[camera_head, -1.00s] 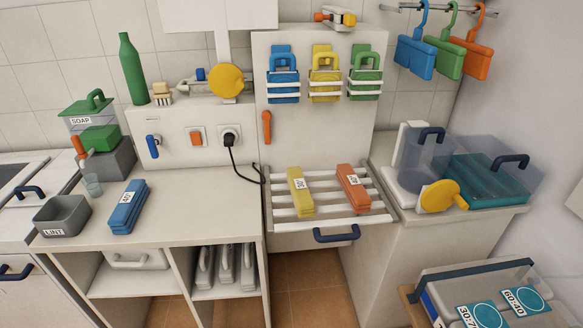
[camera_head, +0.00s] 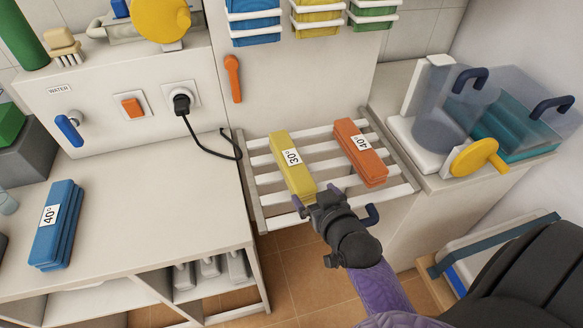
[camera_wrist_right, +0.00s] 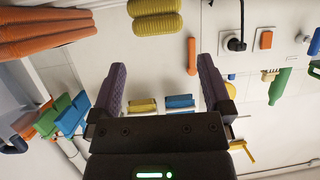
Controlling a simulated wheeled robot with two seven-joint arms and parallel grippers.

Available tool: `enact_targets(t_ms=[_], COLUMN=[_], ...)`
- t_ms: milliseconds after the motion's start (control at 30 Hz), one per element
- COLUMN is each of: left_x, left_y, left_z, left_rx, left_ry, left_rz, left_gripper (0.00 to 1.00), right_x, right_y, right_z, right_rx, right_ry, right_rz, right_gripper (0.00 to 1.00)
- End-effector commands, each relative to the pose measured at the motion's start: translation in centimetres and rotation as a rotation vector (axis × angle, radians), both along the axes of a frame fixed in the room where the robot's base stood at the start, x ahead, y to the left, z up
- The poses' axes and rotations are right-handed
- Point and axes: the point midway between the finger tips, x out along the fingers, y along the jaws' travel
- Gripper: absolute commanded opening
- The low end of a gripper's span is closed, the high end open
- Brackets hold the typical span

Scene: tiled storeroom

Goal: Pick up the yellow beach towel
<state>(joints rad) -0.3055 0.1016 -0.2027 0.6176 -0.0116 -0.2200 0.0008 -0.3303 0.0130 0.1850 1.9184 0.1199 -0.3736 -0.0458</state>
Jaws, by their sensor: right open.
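The yellow towel (camera_head: 280,147) is folded into a long block with a 30° label and lies on the white slatted rack (camera_head: 262,205). An orange folded towel (camera_head: 372,168) with a 40° label lies to its right, apart from it. My right gripper (camera_head: 317,196) is open and empty at the near end of the yellow towel. In the right wrist view, the yellow towel (camera_wrist_right: 155,20) is at the top, beyond the spread fingers of my gripper (camera_wrist_right: 157,72); the orange towel (camera_wrist_right: 50,35) is at the upper left. My left gripper is not in view.
A blue folded towel (camera_head: 58,225) lies on the counter at left. A black cord (camera_head: 212,151) hangs from the socket to the rack's left side. Clear bins (camera_head: 445,115) and a yellow knob (camera_head: 475,157) stand at right.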

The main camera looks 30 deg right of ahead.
Motion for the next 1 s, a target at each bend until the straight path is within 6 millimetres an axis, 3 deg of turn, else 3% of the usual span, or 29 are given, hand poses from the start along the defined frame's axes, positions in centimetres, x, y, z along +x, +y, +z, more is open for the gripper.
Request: enact_targets(t_ms=[400, 667, 1000], left_x=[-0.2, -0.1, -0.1], left_y=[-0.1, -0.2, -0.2], left_z=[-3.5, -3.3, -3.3], left_rx=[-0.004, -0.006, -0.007], left_ry=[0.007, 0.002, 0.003], left_rz=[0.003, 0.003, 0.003], left_gripper=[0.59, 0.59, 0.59], right_x=[6.4, 6.8, 6.7], right_y=[-1.3, -1.3, -1.3], right_z=[-3.6, -3.4, -3.4], right_rx=[0.001, 0.0, 0.001], right_ry=[0.005, 0.005, 0.005], right_rz=[0.002, 0.003, 0.002], right_gripper=[1.0, 0.98, 0.26])
